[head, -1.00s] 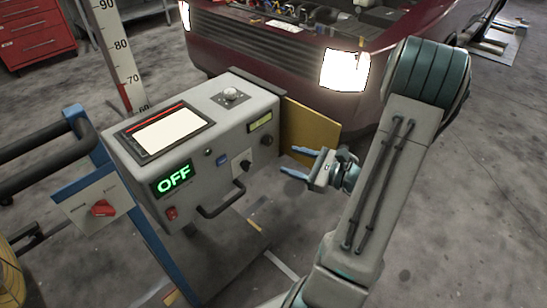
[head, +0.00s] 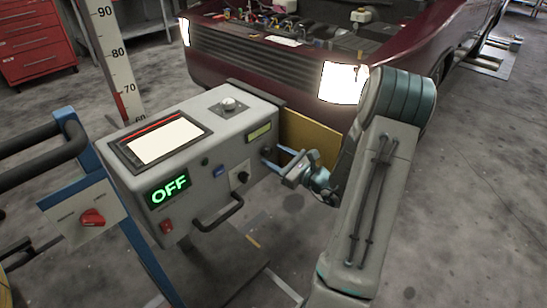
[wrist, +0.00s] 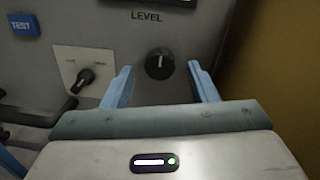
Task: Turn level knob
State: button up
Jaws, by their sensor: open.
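The black level knob (wrist: 159,64) sits on the front panel under the printed word LEVEL. In the wrist view it shows between my two blue fingertips, with a gap on each side. The knob's white pointer mark points up. My gripper (head: 275,158) is open and faces the right end of the panel in the head view. I cannot tell whether the fingertips are around the knob or just short of it. In the head view the fingers partly hide the knob.
The grey control box (head: 190,225) has a green OFF display (head: 169,189), a handle bar (head: 218,213), a selector switch (wrist: 86,76) and a blue TEST button (wrist: 22,26). A yellow panel (head: 310,138) stands right of it. A dark red vehicle (head: 262,55) is behind.

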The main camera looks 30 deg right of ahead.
jog(key=shift+w+a, duration=0.25)
jog(key=shift+w, duration=0.35)
jog(key=c, duration=1)
jog(key=shift+o, duration=0.2)
